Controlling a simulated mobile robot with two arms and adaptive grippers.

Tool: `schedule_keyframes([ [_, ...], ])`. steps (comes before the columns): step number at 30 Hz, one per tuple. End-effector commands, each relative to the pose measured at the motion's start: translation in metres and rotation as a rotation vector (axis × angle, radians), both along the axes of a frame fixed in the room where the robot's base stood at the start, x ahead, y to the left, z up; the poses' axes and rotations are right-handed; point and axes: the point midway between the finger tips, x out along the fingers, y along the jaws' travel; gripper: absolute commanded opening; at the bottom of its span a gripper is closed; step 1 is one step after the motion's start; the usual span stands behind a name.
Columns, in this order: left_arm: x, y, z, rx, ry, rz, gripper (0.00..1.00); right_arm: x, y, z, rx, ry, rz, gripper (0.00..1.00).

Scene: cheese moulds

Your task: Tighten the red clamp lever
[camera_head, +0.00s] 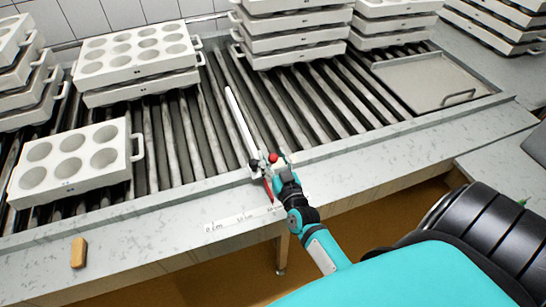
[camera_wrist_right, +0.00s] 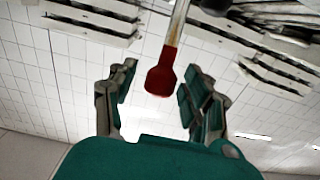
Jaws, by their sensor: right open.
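The red clamp lever (camera_head: 268,189) shows in the head view as a thin red piece at the table's front edge, by a small clamp with dark knobs (camera_head: 255,164) and a red ball (camera_head: 273,158). My right gripper (camera_head: 279,172) is just right of it and partly hides the clamp. In the right wrist view, a red grip on a metal rod (camera_wrist_right: 160,80) hangs between the spread fingers of my right gripper (camera_wrist_right: 158,92). Gaps show on both sides, so the gripper is open and holds nothing. My left gripper is not in view.
A white bar (camera_head: 239,122) runs back from the clamp over the rollers (camera_head: 180,140). White mould blocks stand at left (camera_head: 128,52) and back (camera_head: 293,46). A scale strip (camera_head: 238,219) and a tan block (camera_head: 78,252) lie on the front ledge. A flat tray (camera_head: 425,85) is at right.

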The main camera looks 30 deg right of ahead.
Motion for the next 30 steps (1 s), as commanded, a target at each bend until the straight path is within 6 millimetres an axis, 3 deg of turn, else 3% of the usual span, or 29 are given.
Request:
schedule_keyframes([
  [5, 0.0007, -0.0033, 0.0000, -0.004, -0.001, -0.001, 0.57, -0.0001, 0.0000, -0.0001, 0.000, 0.000, 0.000, 0.48],
  [16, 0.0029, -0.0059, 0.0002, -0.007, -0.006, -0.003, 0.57, -0.0004, 0.0001, -0.0001, -0.001, 0.000, 0.000, 0.00],
  [30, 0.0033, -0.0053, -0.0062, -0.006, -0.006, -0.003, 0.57, -0.0023, 0.0007, -0.0040, -0.005, -0.010, 0.001, 0.00],
])
